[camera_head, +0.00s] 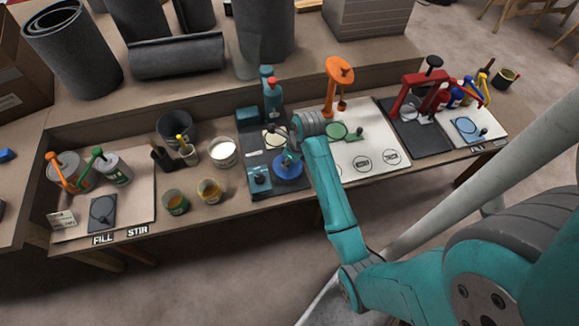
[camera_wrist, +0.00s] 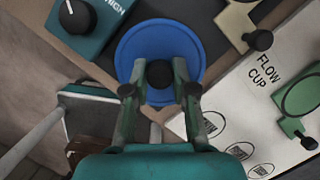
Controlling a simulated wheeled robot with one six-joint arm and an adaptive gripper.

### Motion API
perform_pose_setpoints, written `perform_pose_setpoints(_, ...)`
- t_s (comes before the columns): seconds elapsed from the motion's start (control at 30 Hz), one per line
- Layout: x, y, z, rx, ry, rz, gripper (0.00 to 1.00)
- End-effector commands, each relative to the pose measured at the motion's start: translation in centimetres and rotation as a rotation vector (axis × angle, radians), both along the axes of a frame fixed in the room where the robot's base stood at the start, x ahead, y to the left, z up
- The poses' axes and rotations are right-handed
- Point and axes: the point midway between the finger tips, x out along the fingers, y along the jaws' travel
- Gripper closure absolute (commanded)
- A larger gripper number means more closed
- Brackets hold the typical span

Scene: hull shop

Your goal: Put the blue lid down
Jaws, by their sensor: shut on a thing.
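The blue lid (camera_head: 287,168) is a round disc with a black knob. It also shows in the wrist view (camera_wrist: 135,48), face up under my fingers. My gripper (camera_wrist: 159,84) is shut on the knob, one finger on each side. In the head view my gripper (camera_head: 293,157) is over the lid at the front part of the dark mat (camera_head: 262,188). The lid covers part of the mat and bench edge in the wrist view. I cannot tell whether it touches anything below.
A teal device with a black dial (camera_head: 260,179) stands close left of the lid. A white flow cup sheet (camera_head: 365,150) with a green ring-shaped plate lies to the right. Glass cups (camera_head: 209,190) and a white tub (camera_head: 222,153) are at left.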

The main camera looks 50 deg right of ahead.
Motion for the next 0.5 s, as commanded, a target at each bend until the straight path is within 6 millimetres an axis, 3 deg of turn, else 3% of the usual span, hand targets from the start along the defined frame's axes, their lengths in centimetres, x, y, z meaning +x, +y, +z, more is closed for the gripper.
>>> perform_pose_setpoints(0.3, -0.1, 0.0, -3.4, 0.001, 0.002, -0.001, 0.92)
perform_pose_setpoints(0.5, 0.0, 0.0, -3.8, 0.0, 0.0, 0.0, 0.92)
